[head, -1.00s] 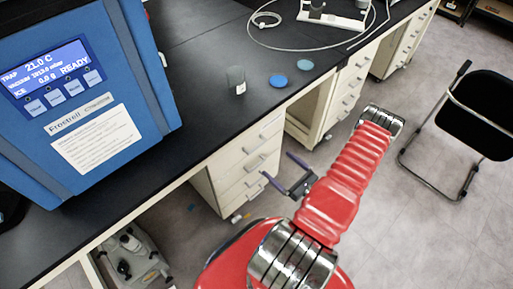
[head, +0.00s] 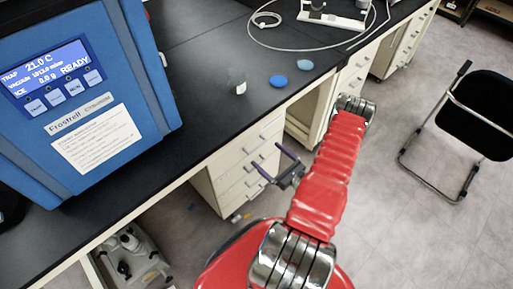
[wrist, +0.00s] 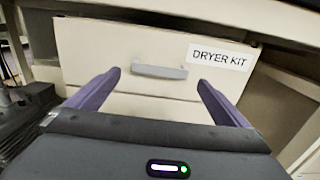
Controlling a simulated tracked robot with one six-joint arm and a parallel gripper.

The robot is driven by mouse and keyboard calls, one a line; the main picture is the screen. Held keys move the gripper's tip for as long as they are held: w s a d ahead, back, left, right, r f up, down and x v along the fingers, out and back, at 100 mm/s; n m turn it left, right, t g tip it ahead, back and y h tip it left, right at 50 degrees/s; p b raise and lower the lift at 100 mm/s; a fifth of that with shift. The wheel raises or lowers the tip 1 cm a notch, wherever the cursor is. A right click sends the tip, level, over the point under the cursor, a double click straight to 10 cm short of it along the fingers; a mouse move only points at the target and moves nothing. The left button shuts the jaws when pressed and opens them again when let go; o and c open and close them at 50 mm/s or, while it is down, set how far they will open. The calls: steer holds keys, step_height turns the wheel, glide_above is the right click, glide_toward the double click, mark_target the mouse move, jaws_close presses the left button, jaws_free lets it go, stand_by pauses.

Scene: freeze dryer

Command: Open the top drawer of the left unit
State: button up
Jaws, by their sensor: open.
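The left unit (head: 215,190) is a cream drawer unit under the bench, with several drawers. Its top drawer (head: 249,141) looks shut in the head view. In the wrist view the top drawer front (wrist: 90,45) is cream, with a "DRYER KIT" label (wrist: 218,57) at right and a grey bar handle (wrist: 159,71) in the middle. My gripper (head: 266,156) is open and empty in front of the unit. In the wrist view my gripper (wrist: 158,80) has its two purple fingers either side of the handle, apart from it as far as I can tell.
The black bench top (head: 195,75) overhangs the drawers. A blue freeze dryer (head: 90,100) stands on it at left. A second drawer unit (head: 350,80) is further right. A black chair (head: 480,110) stands on open floor at right. A machine (head: 130,255) sits below the bench.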

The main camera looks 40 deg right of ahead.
mark_target(258, 147)
steer(key=shift+w+a, duration=0.1)
steer(key=shift+w, duration=3.55)
steer(key=shift+c, duration=0.3)
